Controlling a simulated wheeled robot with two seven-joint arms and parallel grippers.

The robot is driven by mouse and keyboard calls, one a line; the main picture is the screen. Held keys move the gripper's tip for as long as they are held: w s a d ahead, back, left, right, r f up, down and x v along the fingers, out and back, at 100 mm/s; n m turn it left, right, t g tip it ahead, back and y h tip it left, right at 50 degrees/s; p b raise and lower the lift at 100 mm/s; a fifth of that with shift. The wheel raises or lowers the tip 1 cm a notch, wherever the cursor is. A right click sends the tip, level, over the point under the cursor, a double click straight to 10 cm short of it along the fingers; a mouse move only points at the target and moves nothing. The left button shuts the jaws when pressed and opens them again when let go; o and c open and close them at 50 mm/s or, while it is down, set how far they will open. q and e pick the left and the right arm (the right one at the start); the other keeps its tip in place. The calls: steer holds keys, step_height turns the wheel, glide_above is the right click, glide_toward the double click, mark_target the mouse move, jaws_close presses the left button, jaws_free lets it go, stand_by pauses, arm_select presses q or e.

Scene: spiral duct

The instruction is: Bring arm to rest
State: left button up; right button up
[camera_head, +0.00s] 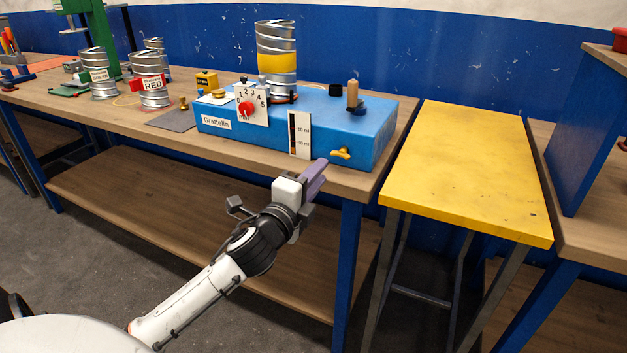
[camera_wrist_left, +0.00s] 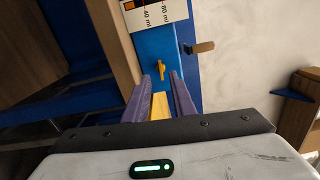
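My left arm comes in from the lower left in the head view. I cannot tell for sure whether the fingers touch anything. My right gripper is not in view.
The wooden workbench (camera_head: 95,122) carries a spiral duct (camera_head: 276,45) on the box, and several duct pieces (camera_head: 153,92) at the left. A yellow table (camera_head: 465,165) stands right of it, its top clear. A blue panel (camera_head: 580,130) stands on another bench at the right.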

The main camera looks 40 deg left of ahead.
arm_select(q)
steer(key=shift+v, duration=1)
steer(key=s+d+f+n+g+h, duration=0.1)
steer(key=s+d+f+n+g, duration=0.15)
steer(key=f, duration=0.45)
steer(key=s+d+f+n+g+h, duration=0.1)
steer(key=s+d+f+n, duration=0.1)
steer(key=s+d+f, duration=0.35)
steer(key=s+d+f+n+g+h, duration=0.1)
steer(key=d+f+n+g+h, duration=0.1)
steer(key=f, duration=0.7)
steer(key=s+d+f+n+g+h, duration=0.2)
steer(key=s+d+f+n, duration=0.5)
steer(key=s+d+f, duration=0.5)
steer(key=s+d+g, duration=0.1)
steer(key=s, duration=0.2)
steer(key=shift+s+f+n+h, duration=0.2)
steer(key=shift+s+n+h, duration=0.05)
steer(key=shift+n+h, duration=0.1)
steer(key=shift+g, duration=0.25)
